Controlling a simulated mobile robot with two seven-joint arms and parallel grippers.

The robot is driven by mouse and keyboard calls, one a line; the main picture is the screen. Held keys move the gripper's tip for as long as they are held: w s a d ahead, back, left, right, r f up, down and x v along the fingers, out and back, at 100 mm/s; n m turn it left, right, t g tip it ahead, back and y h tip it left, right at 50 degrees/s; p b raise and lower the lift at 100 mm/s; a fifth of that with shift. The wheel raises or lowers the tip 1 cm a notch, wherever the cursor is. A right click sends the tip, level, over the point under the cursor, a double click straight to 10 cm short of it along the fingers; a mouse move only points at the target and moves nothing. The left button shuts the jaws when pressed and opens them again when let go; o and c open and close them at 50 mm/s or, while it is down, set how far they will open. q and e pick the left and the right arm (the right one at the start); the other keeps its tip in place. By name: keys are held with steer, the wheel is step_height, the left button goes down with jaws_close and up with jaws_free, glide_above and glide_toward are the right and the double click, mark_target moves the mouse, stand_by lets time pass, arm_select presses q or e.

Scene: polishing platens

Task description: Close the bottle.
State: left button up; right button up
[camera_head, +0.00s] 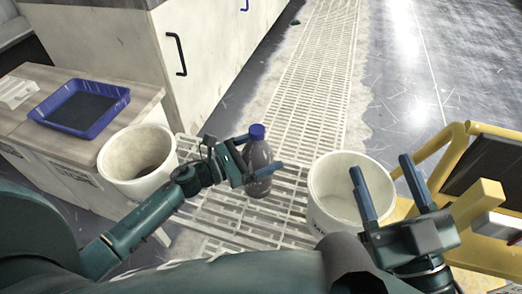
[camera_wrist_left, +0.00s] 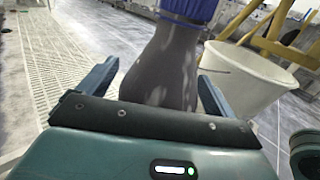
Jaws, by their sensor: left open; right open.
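A dark grey bottle (camera_head: 260,158) with a blue cap (camera_head: 257,131) at its top stands upright in the middle of the head view. How tightly the cap sits cannot be told. My left gripper (camera_head: 252,154) is open, with its fingers on either side of the bottle body. In the left wrist view the bottle (camera_wrist_left: 165,70) fills the space between the fingers, with a gap at each side, and the blue cap (camera_wrist_left: 190,9) is cut by the top edge. My right gripper (camera_head: 381,163) is open and empty, over the white bucket at the right.
A white bucket (camera_head: 318,190) stands right of the bottle, and another (camera_head: 113,172) stands left. A blue tray (camera_head: 52,116) lies on the wooden bench (camera_head: 142,100). A yellow-framed cart (camera_head: 484,190) is at far right. Grating floor (camera_head: 305,70) beyond the bottle is clear.

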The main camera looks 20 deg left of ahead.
arm_select(q)
steer(key=p+v, duration=0.1)
steer(key=v, duration=0.6)
steer(key=shift+s, duration=0.15)
arm_select(e)
steer(key=shift+s+a+f+m+g+h, duration=0.1)
steer(key=shift+s+f+m+g+h, duration=0.15)
steer(key=shift+f, duration=0.25)
steer(key=shift+s+f+m+g+h, duration=0.1)
steer(key=shift+f+m+g+h, duration=0.2)
steer(key=shift+f, duration=0.2)
arm_select(q)
steer(key=shift+a+r, duration=0.1)
steer(key=shift+a, duration=0.05)
